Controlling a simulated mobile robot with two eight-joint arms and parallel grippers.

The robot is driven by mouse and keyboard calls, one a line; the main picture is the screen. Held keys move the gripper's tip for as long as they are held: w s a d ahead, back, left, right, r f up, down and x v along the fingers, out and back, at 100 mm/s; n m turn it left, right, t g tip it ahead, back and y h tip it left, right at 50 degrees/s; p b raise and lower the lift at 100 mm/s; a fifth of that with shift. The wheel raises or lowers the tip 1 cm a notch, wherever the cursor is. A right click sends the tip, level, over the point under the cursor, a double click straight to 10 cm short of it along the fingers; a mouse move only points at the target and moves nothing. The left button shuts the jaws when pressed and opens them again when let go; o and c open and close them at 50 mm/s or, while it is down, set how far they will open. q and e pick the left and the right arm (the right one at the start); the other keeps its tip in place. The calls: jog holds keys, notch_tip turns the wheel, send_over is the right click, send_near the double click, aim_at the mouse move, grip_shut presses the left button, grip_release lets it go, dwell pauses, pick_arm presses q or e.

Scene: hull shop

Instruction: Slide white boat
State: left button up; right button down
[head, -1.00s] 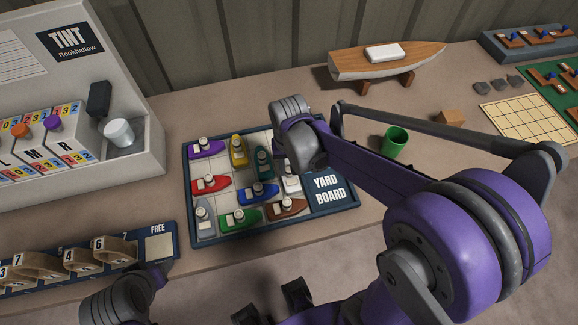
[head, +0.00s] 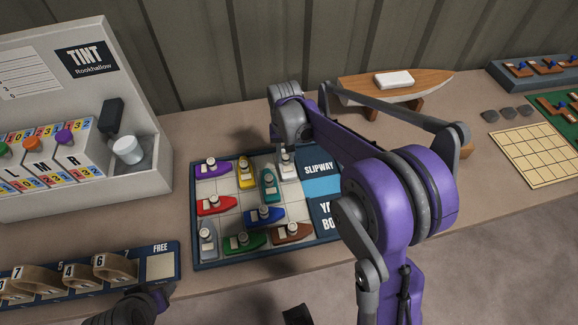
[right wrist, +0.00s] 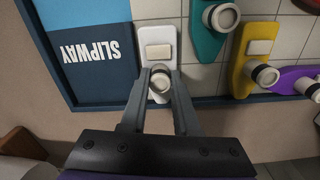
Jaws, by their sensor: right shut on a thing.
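The white boat (right wrist: 157,40) stands in the far right of the grid on the yard board (head: 197,253), beside the blue panel marked SLIPWAY (head: 318,167). In the head view the white boat (head: 287,172) is partly covered by my right gripper (right wrist: 161,78). In the right wrist view that gripper's fingers are shut around the boat's round dark-collared knob, close to the board's far rim. The teal boat (head: 270,185) is beside it. My left gripper (head: 150,303) shows only partly at the lower left, its fingers not clear.
Yellow (head: 246,174), purple (head: 212,168), red (head: 215,206), blue (head: 264,216), green (head: 243,242), brown (head: 291,233) and grey (head: 208,240) boats share the board. A tint box (head: 62,160) is left, a model hull (head: 395,92) behind. Bare bench lies beyond the board.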

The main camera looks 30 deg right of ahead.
jog(key=shift+w+d+r, duration=0.1)
jog(key=shift+w, duration=0.05)
jog(key=c, duration=1)
grip_release()
jog(key=o, duration=0.4)
jog(key=shift+w, duration=0.15)
jog(key=shift+c, duration=0.2)
notch_tip(320, 180, up, 11)
jog(key=shift+p, duration=0.35)
